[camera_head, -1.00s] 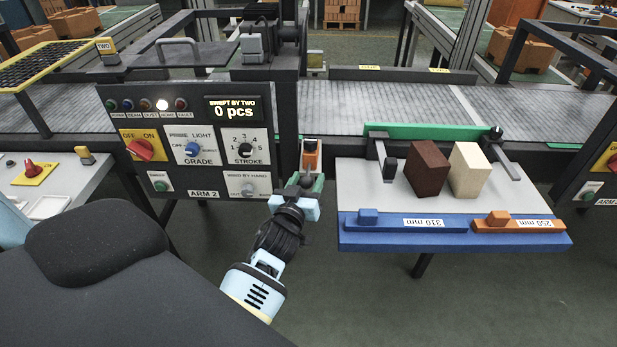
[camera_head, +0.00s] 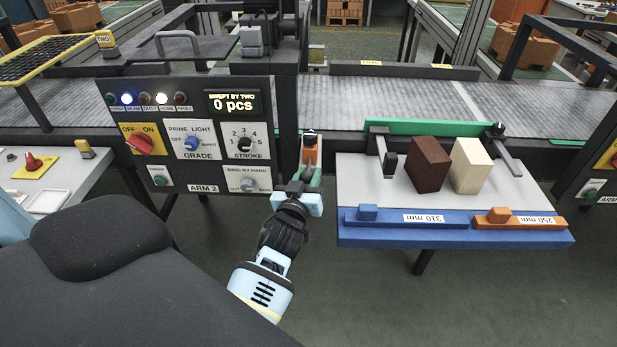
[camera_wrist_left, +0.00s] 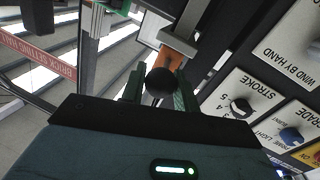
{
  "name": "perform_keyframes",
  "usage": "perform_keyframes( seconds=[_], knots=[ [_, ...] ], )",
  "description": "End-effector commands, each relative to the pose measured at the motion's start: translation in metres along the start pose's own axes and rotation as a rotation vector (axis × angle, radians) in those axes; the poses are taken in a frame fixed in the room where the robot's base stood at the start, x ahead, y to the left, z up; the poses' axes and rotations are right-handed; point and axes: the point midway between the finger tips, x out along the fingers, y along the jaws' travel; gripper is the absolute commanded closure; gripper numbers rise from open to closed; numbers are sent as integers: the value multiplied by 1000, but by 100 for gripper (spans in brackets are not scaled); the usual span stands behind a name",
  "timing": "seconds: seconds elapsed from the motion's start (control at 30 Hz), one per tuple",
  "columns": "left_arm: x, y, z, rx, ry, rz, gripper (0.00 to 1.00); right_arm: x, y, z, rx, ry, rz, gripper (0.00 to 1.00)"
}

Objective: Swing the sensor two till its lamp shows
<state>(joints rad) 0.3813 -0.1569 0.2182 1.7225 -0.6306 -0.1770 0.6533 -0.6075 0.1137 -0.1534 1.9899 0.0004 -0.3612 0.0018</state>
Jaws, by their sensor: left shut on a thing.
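The orange-bodied sensor (camera_head: 309,150) stands at the right edge of the ARM 2 panel (camera_head: 205,130), on the near side of the belt. My left gripper (camera_head: 303,180) is shut at its near end. In the left wrist view the green fingers are on both sides of a black ball knob (camera_wrist_left: 160,82), with the orange body (camera_wrist_left: 166,62) just behind it. On the panel the blue lamp (camera_head: 127,98), second from left, is lit. The white lamp (camera_head: 162,98) is lit too; the other lamps are dark. My right gripper is not in view.
A blue-edged shelf (camera_head: 455,236) to the right holds a dark brown brick (camera_head: 428,164) and a cream brick (camera_head: 471,165). The panel's display (camera_head: 233,102) reads 0 pcs. The conveyor belt (camera_head: 380,105) behind is bare here. Open floor lies below the gripper.

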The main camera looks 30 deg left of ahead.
Motion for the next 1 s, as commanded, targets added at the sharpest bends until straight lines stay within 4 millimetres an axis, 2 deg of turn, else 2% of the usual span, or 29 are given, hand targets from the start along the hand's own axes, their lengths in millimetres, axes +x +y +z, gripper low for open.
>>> perform_keyframes(
  seconds=[0.3, 0.33, 0.47, 1.0],
  knots=[
    [0, 0, -1, 1, 2, -9, 100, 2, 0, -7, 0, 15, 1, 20],
    [0, 0, -1, 1, 2, -9, 66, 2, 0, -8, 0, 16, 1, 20],
    [0, 0, -1, 1, 2, -9, 50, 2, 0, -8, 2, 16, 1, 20],
    [0, 0, -1, 1, 2, -7, 50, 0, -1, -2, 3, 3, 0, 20]
  ],
)
